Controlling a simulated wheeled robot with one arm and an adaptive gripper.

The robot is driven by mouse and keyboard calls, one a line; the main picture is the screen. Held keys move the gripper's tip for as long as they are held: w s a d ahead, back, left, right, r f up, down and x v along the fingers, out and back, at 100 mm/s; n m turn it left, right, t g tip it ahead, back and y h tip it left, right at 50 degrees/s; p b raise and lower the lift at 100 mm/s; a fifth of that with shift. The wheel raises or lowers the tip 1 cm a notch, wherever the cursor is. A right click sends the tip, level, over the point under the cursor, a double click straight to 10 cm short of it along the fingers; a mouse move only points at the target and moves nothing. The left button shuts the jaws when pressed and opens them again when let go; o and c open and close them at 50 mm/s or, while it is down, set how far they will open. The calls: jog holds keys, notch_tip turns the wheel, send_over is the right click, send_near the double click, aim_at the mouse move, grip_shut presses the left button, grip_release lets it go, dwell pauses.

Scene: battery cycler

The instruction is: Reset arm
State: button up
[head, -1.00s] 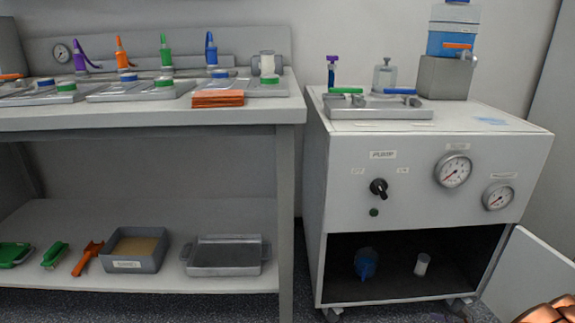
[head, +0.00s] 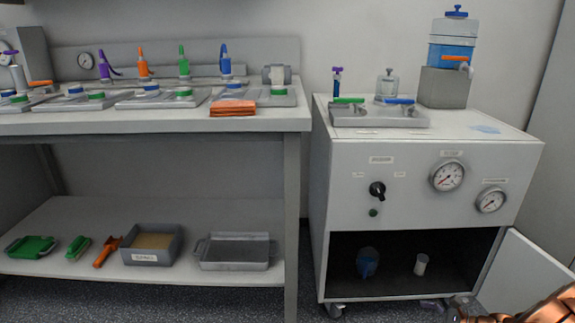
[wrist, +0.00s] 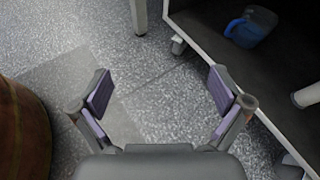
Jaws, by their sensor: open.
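My gripper (wrist: 162,92) is open and empty in the wrist view, with its two purple-padded fingers wide apart over the speckled floor. In the head view my copper-coloured arm shows at the bottom right corner, in front of the cabinet's open door. My gripper (head: 440,306) shows only in part there, low by the cabinet's bottom edge. The pump cabinet (head: 345,222) stands on the right, with its lower compartment open. Inside are a blue jug (head: 367,262) and a white cylinder (head: 421,264). The jug also shows in the wrist view (wrist: 252,27), beyond the right finger.
The open cabinet door (head: 520,275) stands out at the right. The workbench (head: 150,125) on the left bears metal plates, coloured bottles and an orange cloth (head: 232,108). Its lower shelf (head: 215,215) holds a sand box, a metal tray and tools. The floor under my gripper is clear.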

jog(key=s+a+r+n+g+p, duration=0.3)
jog(key=a+r+n+p, duration=0.25)
jog(key=a+r, duration=0.55)
jog(key=s+a+r+n+g+p, duration=0.3)
jog(key=a+r+p, duration=0.35)
jog(key=r, duration=0.85)
jog(key=s+a+r+n+g+p, duration=0.2)
jog(key=a+r+n+g+p, duration=0.2)
jog(key=a+r+n+p, duration=0.7)
jog(key=s+a+r+g+h+p, duration=0.1)
jog(key=s+r+h+p, duration=0.15)
jog(key=s+r, duration=0.5)
jog(key=s+a+r+g+h+p, duration=0.15)
jog(key=s+r+p, duration=0.25)
jog(key=r, duration=0.6)
jog(key=s+d+r+n+t+h+p, duration=0.1)
jog(key=s+d+r+n+h+p, duration=0.1)
jog(key=s+r+p, duration=0.3)
jog(key=s+d+r+n+h+p, duration=0.3)
jog(key=s+r+h+p, duration=0.1)
jog(key=s+r+p, duration=0.2)
notch_tip(320, 180, up, 2)
jog(key=shift+s+r+t, duration=0.1)
jog(key=shift+s+t, duration=0.25)
jog(key=shift+s, duration=0.55)
jog(key=shift+n, duration=0.25)
